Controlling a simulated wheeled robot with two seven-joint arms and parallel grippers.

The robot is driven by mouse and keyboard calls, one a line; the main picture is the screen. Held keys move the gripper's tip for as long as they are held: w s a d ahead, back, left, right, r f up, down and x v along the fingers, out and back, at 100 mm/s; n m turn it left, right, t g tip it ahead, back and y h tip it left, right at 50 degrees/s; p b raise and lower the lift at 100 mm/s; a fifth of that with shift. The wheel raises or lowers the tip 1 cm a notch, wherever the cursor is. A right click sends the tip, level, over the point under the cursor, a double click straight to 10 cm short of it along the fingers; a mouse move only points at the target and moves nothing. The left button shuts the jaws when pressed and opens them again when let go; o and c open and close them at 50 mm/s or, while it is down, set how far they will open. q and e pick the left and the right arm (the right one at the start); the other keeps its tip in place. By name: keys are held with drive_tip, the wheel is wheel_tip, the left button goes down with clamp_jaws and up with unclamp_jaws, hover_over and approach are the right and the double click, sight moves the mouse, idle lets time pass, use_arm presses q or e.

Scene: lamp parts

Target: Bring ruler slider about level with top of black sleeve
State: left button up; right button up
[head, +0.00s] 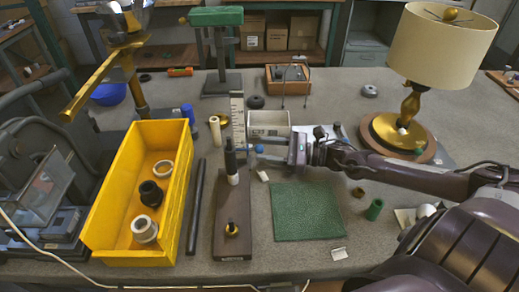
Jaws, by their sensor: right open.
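The pale upright ruler (237,112) stands behind the black sleeve (230,154), which sits on a thin white post (233,179) over a dark wooden base (233,215). A small blue piece (257,148), apparently the ruler slider, shows just right of the sleeve, near its upper part. My right gripper (265,157) reaches in from the right and is open, with its fingers close around or beside the blue piece; I cannot tell whether they touch it. The fingers partly hide this spot. My left gripper is not in view.
A yellow bin (110,205) with several rings stands left, and a black rod (196,207) lies between it and the base. A green mat (306,211) lies right of the base. A white box (268,122) stands behind my gripper. A shaded lamp (440,45) stands at right.

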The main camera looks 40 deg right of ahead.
sight(248, 149)
drive_tip(key=shift+w+a, duration=0.35)
drive_tip(key=shift+w, duration=0.15)
drive_tip(key=shift+w+a, duration=0.35)
drive_tip(key=shift+a, duration=0.2)
drive_tip(key=shift+c, duration=0.2)
